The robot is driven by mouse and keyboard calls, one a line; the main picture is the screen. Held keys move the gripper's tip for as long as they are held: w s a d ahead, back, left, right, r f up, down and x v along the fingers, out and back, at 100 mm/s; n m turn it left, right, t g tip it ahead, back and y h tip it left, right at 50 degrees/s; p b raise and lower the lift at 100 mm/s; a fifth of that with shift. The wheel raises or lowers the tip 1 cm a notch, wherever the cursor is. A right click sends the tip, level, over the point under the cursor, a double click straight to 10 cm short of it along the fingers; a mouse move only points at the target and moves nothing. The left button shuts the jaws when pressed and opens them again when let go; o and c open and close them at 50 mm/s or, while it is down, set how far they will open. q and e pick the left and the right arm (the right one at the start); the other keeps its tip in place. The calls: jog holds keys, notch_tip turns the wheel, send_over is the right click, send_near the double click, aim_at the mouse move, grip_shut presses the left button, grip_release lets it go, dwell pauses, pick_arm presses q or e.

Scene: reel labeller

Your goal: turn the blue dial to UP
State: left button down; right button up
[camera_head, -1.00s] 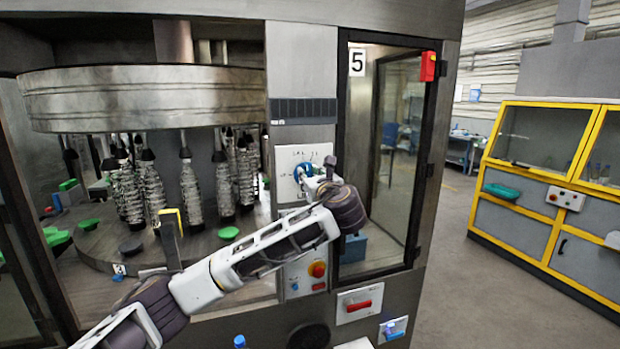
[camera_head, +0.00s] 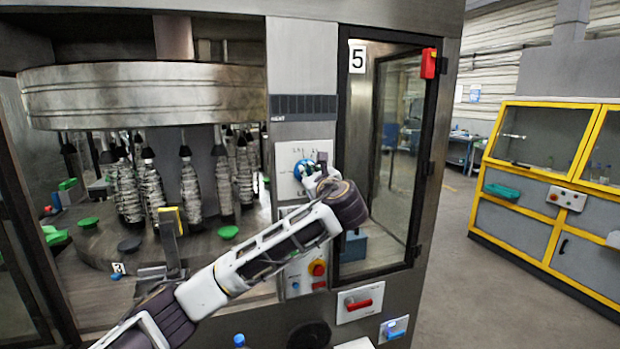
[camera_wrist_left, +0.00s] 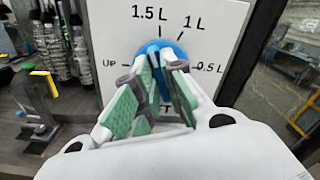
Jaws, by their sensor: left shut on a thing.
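The blue dial (camera_head: 301,168) is on a white panel (camera_head: 289,186) on the machine's front column. In the left wrist view the dial (camera_wrist_left: 161,47) has marks around it: UP at left, 1.5 L at upper left, 1 L at upper right, 0.5 L at right; a lower label is mostly hidden. My left gripper (camera_head: 309,174) is at the dial, its green-padded fingers (camera_wrist_left: 163,68) shut on it. The fingers cover much of the dial, so I cannot tell where its pointer stands. My right gripper is not in view.
Below the panel are a red knob (camera_head: 318,267) and a red-handled switch (camera_head: 359,303). To the right is a glass door (camera_head: 385,160) marked 5. At left a carousel holds several wrapped bottles. A yellow-framed cabinet (camera_head: 553,180) stands across clear floor.

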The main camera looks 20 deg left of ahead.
pick_arm(q)
jog(key=n+b, duration=0.2)
jog(key=n, duration=0.2)
jog(key=n+b, duration=0.2)
jog(key=n, duration=0.3)
jog(key=n+b, duration=0.2)
jog(key=n, duration=0.2)
jog(key=shift+f, duration=0.35)
jog(key=shift+a+n, duration=0.1)
jog(key=shift+n, duration=0.2)
jog(key=c, duration=1.5)
grip_release()
jog(key=shift+s, duration=0.1)
jog(key=shift+r, duration=0.1)
